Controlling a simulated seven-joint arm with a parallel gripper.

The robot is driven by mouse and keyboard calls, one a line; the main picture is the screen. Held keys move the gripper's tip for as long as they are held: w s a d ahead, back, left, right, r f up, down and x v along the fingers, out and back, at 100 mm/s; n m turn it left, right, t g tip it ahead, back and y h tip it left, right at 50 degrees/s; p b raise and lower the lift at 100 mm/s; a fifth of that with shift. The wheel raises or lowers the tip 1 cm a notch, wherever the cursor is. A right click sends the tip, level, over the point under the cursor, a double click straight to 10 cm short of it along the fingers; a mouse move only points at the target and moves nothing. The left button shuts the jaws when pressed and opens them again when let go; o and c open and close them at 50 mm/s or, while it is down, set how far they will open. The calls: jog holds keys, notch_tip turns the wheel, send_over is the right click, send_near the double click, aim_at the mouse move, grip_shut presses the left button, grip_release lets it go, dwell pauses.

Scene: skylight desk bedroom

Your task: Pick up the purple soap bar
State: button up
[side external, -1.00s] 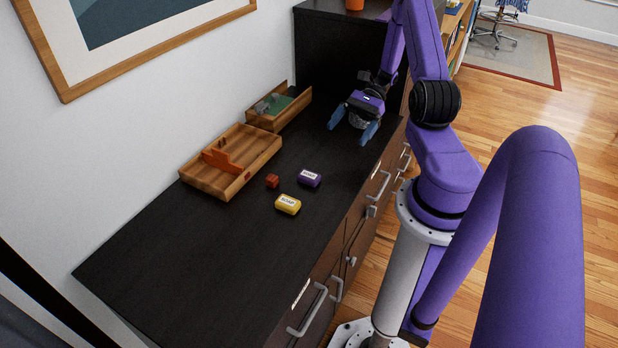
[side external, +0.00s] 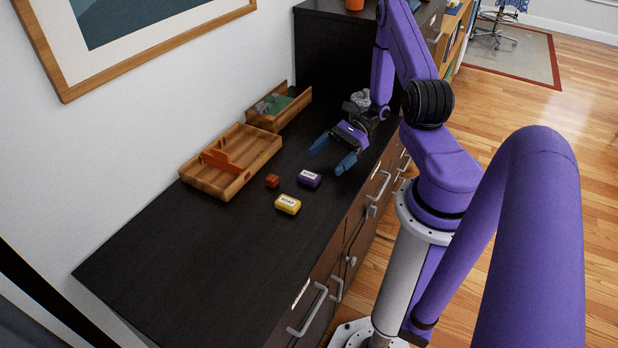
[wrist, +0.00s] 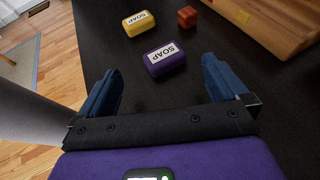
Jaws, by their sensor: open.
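The purple soap bar (side external: 309,178) with a white label lies on the black desk top. It also shows in the wrist view (wrist: 164,58), ahead of and between the two blue fingers. My gripper (side external: 333,155) is open and empty, above the desk behind and to the right of the purple soap in the side view. In the wrist view my gripper (wrist: 158,88) has its fingers spread wide, and the soap lies beyond the fingertips, not between them.
A yellow soap bar (side external: 288,204) and a small red cube (side external: 272,181) lie close to the purple soap. A wooden tray (side external: 222,182) and a second wooden box (side external: 296,104) stand along the wall. The desk's near left part (side external: 170,265) is clear.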

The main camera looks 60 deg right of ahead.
aim_at(311, 173)
jog(key=shift+f+x, duration=0.15)
jog(key=shift+x, duration=1.35)
jog(key=shift+f+x, duration=0.15)
jog(key=shift+x, duration=1.4)
jog(key=shift+w+d, duration=0.1)
jog(key=shift+d, duration=0.1)
jog(key=c, duration=1.1)
